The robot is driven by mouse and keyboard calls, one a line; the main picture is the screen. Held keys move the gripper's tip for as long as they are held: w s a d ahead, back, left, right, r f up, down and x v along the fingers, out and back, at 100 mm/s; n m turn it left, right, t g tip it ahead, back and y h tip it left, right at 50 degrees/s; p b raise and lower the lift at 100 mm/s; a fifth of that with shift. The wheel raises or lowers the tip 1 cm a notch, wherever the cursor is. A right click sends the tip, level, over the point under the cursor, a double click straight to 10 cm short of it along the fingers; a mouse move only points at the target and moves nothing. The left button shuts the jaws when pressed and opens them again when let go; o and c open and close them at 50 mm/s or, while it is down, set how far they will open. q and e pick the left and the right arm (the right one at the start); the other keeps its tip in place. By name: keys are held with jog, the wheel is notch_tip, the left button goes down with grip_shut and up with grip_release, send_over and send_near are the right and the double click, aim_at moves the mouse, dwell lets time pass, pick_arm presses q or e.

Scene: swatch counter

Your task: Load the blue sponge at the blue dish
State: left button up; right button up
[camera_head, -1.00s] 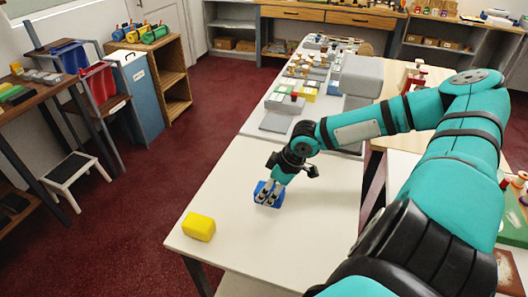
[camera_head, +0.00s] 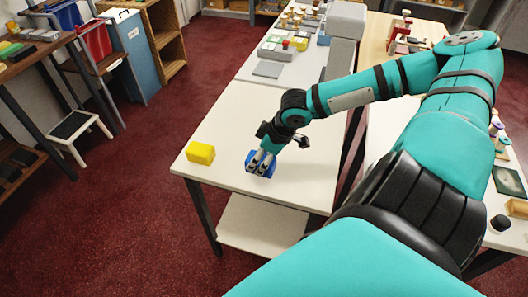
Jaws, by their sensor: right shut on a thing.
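The blue sponge (camera_head: 256,168) is at the near part of the white table, to the right of a yellow block. My right gripper (camera_head: 262,162) comes down over it from above, shut on it, and its fingers hide part of it. Whether the sponge touches the tabletop or is just above it, I cannot tell. No blue dish can be made out in this view. My left gripper is not in view.
The yellow block (camera_head: 200,153) lies near the table's left corner. The white table (camera_head: 235,115) is otherwise bare around the gripper. A grey flat plate (camera_head: 268,69) and small goods are on the counter behind. A step stool (camera_head: 78,128) stands on the red floor at left.

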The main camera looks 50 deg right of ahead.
jog(key=s+a+f+m, duration=0.2)
jog(key=s+a, duration=0.1)
jog(key=a, duration=0.8)
jog(key=s+a+f+m+h, duration=0.1)
jog(key=s+a+f+m, duration=0.1)
jog(key=a, duration=0.9)
jog(key=shift+s+f, duration=0.4)
jog(key=shift+f, duration=0.25)
